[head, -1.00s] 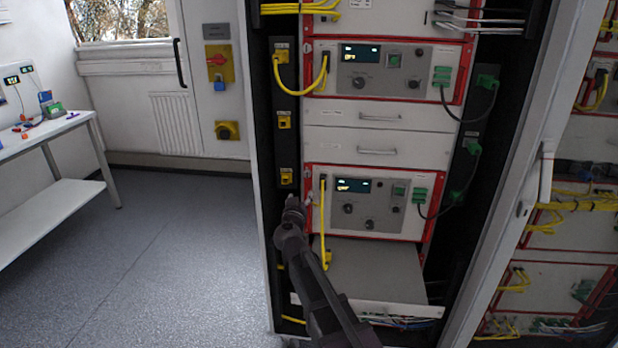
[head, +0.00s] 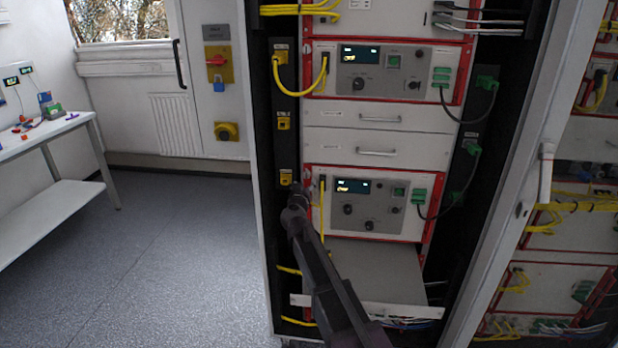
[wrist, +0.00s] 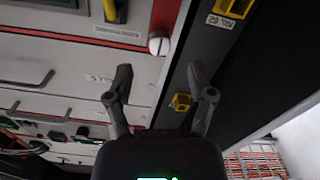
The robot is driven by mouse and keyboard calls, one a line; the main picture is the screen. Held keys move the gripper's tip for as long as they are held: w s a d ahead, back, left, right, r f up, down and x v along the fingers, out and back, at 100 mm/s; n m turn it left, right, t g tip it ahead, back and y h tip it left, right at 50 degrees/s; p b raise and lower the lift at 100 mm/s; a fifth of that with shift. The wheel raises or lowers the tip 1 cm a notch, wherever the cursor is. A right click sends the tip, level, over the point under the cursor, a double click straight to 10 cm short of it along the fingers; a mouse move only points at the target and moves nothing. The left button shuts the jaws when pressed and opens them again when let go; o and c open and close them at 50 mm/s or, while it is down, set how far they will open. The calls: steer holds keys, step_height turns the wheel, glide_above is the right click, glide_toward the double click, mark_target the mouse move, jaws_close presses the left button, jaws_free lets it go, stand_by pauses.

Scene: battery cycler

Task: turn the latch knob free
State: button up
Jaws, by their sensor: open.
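The latch knob (wrist: 158,44) is a small pale round knob with a dark line across it. In the wrist view it sits by the red-edged corner of a panel. My gripper (wrist: 156,74) is open and empty, one finger toward each side of the knob in the picture. The knob shows beyond the fingertips, with no visible contact. In the head view my gripper (head: 297,190) is at the left edge of the lower instrument (head: 391,221). I cannot clearly make out the knob there.
A yellow cable (head: 322,215) hangs from the lower instrument, close right of my gripper; the arm hides its lower end. A dark strip with yellow sockets (head: 285,177) stands just left. A grey shelf (head: 385,270) juts out below. The floor (head: 170,260) at left is clear.

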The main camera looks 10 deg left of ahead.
mark_target(306, 176)
steer(key=shift+w+d, duration=0.1)
steer(key=shift+w, duration=2.6)
